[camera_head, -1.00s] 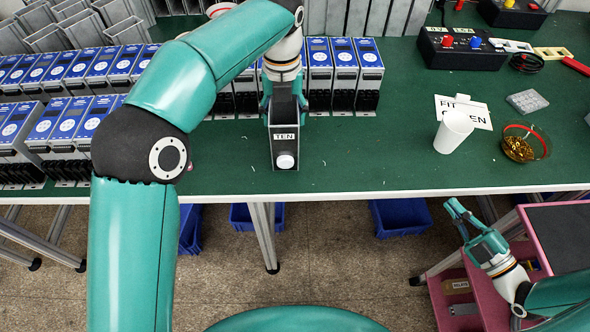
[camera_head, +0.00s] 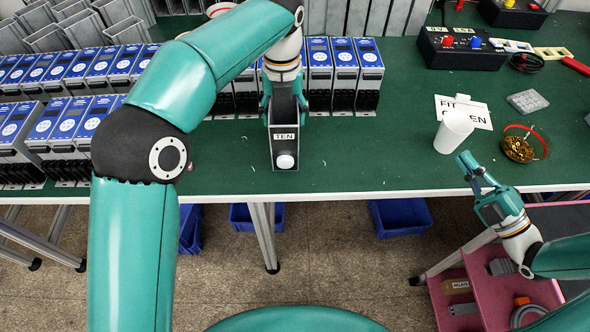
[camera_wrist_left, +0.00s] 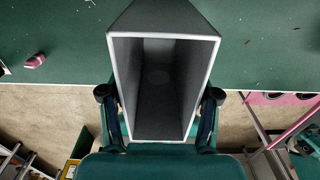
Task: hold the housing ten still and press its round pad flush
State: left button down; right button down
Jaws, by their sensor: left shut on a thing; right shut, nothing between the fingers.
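The housing marked TEN (camera_head: 286,152) is a grey box near the front edge of the green table, with a white round pad (camera_head: 285,161) on its face below the label. My left gripper (camera_head: 284,108) is shut on this housing from behind and above, one finger on each side. In the left wrist view the housing (camera_wrist_left: 163,85) shows as an open, hollow grey box between the fingers; the pad is hidden there. My right gripper (camera_head: 470,170) is shut and empty at the table's front edge on the right, well apart from the housing.
Rows of blue-faced units (camera_head: 345,75) stand behind and left of the housing. A white cup (camera_head: 454,132), a bowl of brass parts (camera_head: 520,148) and a sign (camera_head: 466,110) are at right. The green surface (camera_head: 370,150) between housing and cup is clear.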

aim_at(285, 162)
jog(key=a+n+g+y, duration=0.1)
jog(key=a+g+y, duration=0.1)
jog(key=a, duration=0.4)
jog(key=w+a+n+g+y, duration=0.1)
jog(key=a+n+g+y, duration=0.1)
jog(key=a, duration=0.4)
jog(key=w+a+f+n+g+y, duration=0.1)
jog(key=a+n+g+y, duration=0.1)
jog(key=a, duration=0.5)
jog(key=shift+w+f+g, duration=0.1)
jog(key=shift+g, duration=0.3)
jog(key=a, duration=0.1)
jog(key=s+a+n+g, duration=0.1)
jog(key=a+f+n+g+y, duration=0.1)
jog(key=shift+s+a+f, duration=0.1)
jog(key=shift+s+a, duration=0.05)
jog(key=shift+a, duration=0.05)
jog(key=s+a+f+n+g, duration=0.2)
jog(key=s+f+n+g, duration=0.2)
jog(key=n+g, duration=0.15)
jog(key=shift+n+t, duration=0.25)
jog(key=x, duration=0.9)
jog(key=shift+w+a+f, duration=0.1)
jog(key=shift+a+f, duration=0.05)
jog(key=shift+a, duration=0.15)
jog(key=w, duration=0.3)
jog(key=shift+w+a, duration=0.2)
jog(key=shift+w, duration=0.45)
